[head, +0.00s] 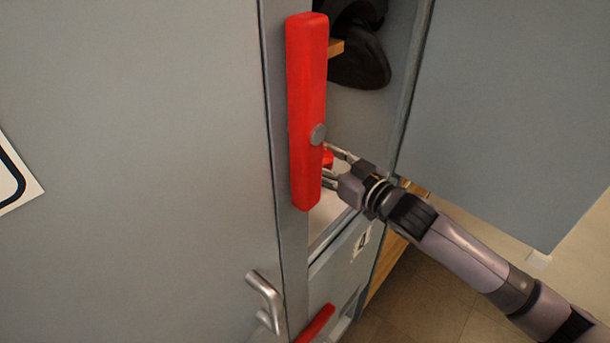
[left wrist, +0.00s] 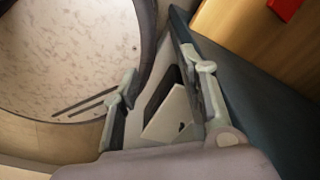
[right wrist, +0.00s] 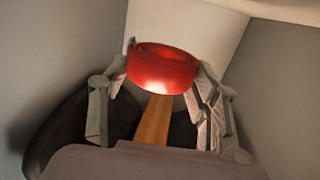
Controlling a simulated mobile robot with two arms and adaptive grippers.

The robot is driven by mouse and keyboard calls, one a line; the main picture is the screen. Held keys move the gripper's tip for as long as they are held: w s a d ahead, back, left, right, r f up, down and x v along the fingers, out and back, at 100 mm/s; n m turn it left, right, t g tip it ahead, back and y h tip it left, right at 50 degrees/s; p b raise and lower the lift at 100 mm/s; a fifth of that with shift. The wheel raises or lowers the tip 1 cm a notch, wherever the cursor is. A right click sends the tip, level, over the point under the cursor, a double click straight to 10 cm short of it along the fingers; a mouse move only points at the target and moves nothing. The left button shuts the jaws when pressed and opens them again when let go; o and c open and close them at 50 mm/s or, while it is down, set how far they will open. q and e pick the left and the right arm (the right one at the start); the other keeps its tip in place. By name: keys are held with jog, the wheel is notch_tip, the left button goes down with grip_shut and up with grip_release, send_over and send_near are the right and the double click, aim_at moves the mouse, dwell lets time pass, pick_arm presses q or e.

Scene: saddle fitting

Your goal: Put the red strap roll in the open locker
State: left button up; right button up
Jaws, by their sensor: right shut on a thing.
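The red strap roll (right wrist: 163,68) sits between the fingers of my right gripper (right wrist: 165,85), which is shut on it. In the head view my right gripper (head: 338,168) reaches into the open locker (head: 365,110). Only a small red part of the roll (head: 328,158) shows there, beside the red bar. The right wrist view shows pale locker walls around the roll. My left gripper (left wrist: 160,70) shows only in the left wrist view, with its fingers apart and no object seen held.
A long red bar (head: 307,100) stands upright at the locker's left edge, close to my right gripper. A dark object (head: 360,55) is in the upper locker. The open door (head: 510,100) stands to the right. A metal handle (head: 265,298) juts out at lower left.

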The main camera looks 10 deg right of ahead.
jog(key=shift+s+d+f, duration=0.15)
jog(key=shift+s+f, duration=0.05)
jog(key=shift+f, duration=0.4)
jog(key=shift+s+d+f, duration=0.1)
jog(key=shift+s+f, duration=0.1)
jog(key=shift+f, duration=0.65)
jog(key=f, duration=0.3)
jog(key=shift+w+a+f, duration=0.15)
jog(key=shift+w, duration=0.05)
pick_arm(q)
jog(key=shift+s+d+r, duration=0.2)
jog(key=shift+s+d, duration=0.1)
jog(key=shift+d, duration=0.2)
pick_arm(e)
jog(key=shift+f, duration=0.3)
jog(key=o, duration=0.8)
jog(key=shift+f, duration=0.15)
pick_arm(q)
jog(key=shift+s+a, duration=0.15)
jog(key=shift+s, duration=0.3)
pick_arm(e)
jog(key=o, duration=0.4)
jog(key=shift+o, duration=0.2)
jog(key=shift+s, duration=0.1)
